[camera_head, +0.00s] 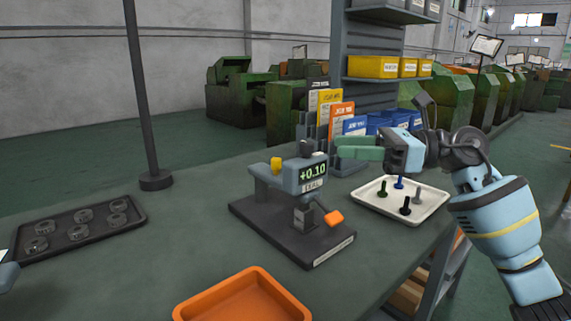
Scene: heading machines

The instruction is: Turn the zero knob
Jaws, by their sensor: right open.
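A gauge (290,190) with a grey head and a dark base stands on the bench. Its display (313,172) reads +0.10. A small dark knob (306,147) is on top of the head and a yellow knob (276,164) is at its left end. An orange-tipped lever (334,218) sticks out low on the right. No label shows which knob is the zero knob. My right gripper (341,148) is open, its green fingers pointing left just right of the gauge head, seemingly apart from it.
A white tray (430,208) with several coloured pins lies under my right gripper. An orange tray (245,298) is at the front. A dark tray (135,222) of round parts lies left, near a pole (142,100). Cards and blue bins (355,126) stand behind the gauge.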

